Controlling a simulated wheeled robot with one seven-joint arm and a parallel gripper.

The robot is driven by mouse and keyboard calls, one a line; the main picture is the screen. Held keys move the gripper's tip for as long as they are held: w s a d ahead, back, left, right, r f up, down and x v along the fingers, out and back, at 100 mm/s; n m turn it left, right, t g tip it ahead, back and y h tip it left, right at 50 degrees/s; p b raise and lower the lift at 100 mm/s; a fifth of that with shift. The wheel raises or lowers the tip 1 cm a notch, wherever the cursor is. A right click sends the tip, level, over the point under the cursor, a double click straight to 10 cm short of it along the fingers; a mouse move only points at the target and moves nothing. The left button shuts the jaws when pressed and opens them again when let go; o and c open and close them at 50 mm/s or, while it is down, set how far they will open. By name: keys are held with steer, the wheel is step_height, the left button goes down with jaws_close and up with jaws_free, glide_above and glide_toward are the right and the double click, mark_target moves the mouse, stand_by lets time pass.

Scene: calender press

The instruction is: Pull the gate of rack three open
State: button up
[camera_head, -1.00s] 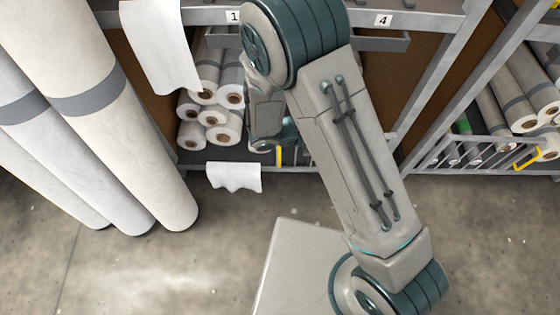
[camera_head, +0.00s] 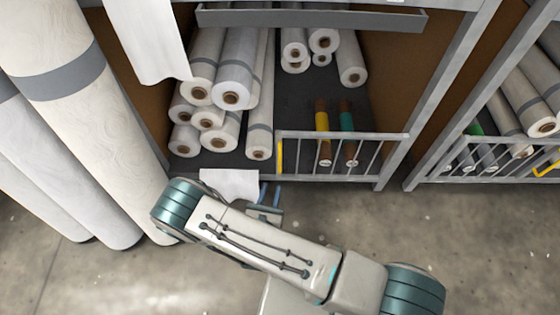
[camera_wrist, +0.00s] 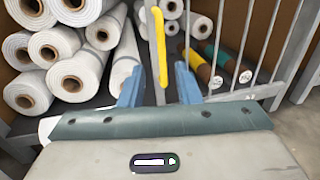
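A low grey barred gate (camera_head: 345,136) stands across the right part of the middle rack's front. A vertical yellow handle (camera_head: 280,157) is at its left end; it also shows in the wrist view (camera_wrist: 158,45). No rack number is readable now. My gripper (camera_head: 270,192) is just in front of and below the handle in the head view. In the wrist view, its two blue fingers (camera_wrist: 160,82) are apart, one on each side of the handle's line. They hold nothing; I cannot tell whether the handle is within their reach.
White rolls (camera_head: 215,105) lie stacked left of the gate, and rolls with yellow and teal bands (camera_head: 335,140) lie behind it. A white sheet (camera_head: 230,183) hangs at the front edge. Tall rolls (camera_head: 95,120) stand at left. Another gate with a yellow handle (camera_head: 546,169) is at right.

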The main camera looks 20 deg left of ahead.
mark_target(279, 161)
steer(key=w+b, duration=0.1)
steer(key=w, duration=0.7)
steer(key=w+b, duration=0.1)
steer(key=w, duration=0.4)
steer(key=shift+a+b, duration=0.25)
steer(key=shift+b, duration=0.1)
steer(key=shift+s, duration=0.1)
steer(key=shift+c, duration=0.3)
jaws_close()
